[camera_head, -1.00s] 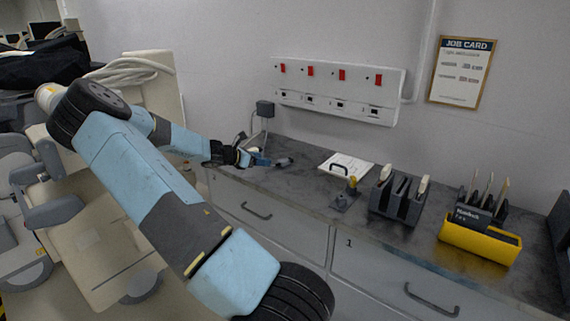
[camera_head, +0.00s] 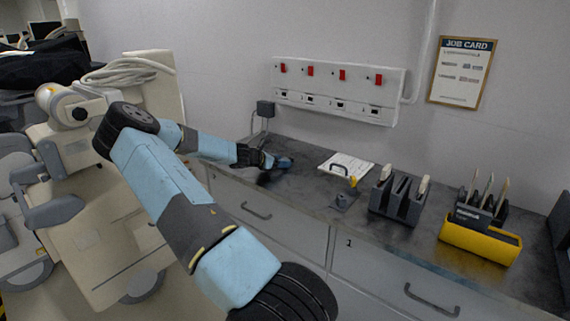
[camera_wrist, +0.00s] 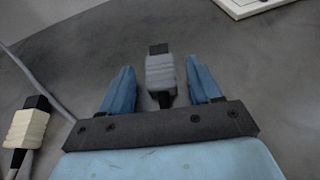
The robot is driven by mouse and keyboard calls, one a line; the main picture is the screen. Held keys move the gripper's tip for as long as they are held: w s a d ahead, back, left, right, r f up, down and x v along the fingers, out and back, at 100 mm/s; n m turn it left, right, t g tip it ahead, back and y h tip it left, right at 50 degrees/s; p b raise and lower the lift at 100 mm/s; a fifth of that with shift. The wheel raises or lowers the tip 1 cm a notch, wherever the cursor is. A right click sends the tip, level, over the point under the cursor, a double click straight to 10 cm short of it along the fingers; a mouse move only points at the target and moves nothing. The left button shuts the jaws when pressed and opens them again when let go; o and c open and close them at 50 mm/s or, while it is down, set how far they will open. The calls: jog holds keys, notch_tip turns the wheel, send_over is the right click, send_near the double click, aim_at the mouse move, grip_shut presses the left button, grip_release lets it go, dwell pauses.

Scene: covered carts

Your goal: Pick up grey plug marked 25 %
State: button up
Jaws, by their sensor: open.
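In the wrist view a grey plug (camera_wrist: 161,74) with ribbed sides and a dark tip lies on the dark worktop (camera_wrist: 75,50). It sits between the two blue fingers of my gripper (camera_wrist: 162,86), with a gap on either side. The fingers are open and do not appear to touch it. No marking is readable on the plug. In the head view my gripper (camera_head: 278,163) is low over the left part of the worktop and hides the plug.
A second, cream plug (camera_wrist: 25,128) with a cable lies at the left in the wrist view. A socket panel (camera_head: 338,90) is on the wall behind.

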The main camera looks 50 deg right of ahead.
jog(key=shift+d, duration=0.1)
jog(key=shift+c, duration=0.3)
jog(key=c, duration=1)
